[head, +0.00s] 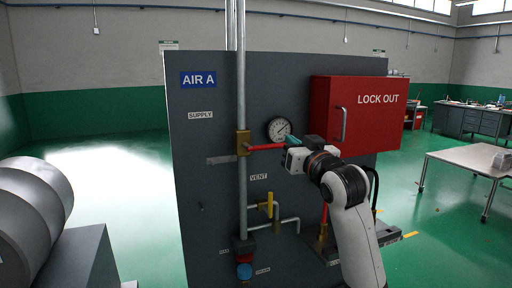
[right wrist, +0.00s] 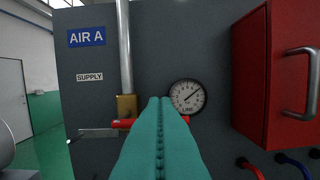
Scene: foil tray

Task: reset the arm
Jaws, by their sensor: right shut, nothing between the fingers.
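My right arm reaches in from the lower right in the head view. Its gripper (head: 292,141) has teal fingers, which are shut with nothing between them. In the right wrist view the closed fingers (right wrist: 160,140) point at the panel and cover part of a red valve handle (right wrist: 122,124). The handle (head: 266,147) lies level, running right from a brass valve (head: 243,143) on the upright supply pipe. The fingertips are near its right end; I cannot tell whether they touch. My left gripper is in neither view.
A dark panel (head: 212,130) carries a dial gauge (head: 278,129), a yellow vent handle (head: 270,205) and pipes. A red LOCK OUT box (head: 365,105) juts out on the right. A metal table (head: 470,159) stands at right.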

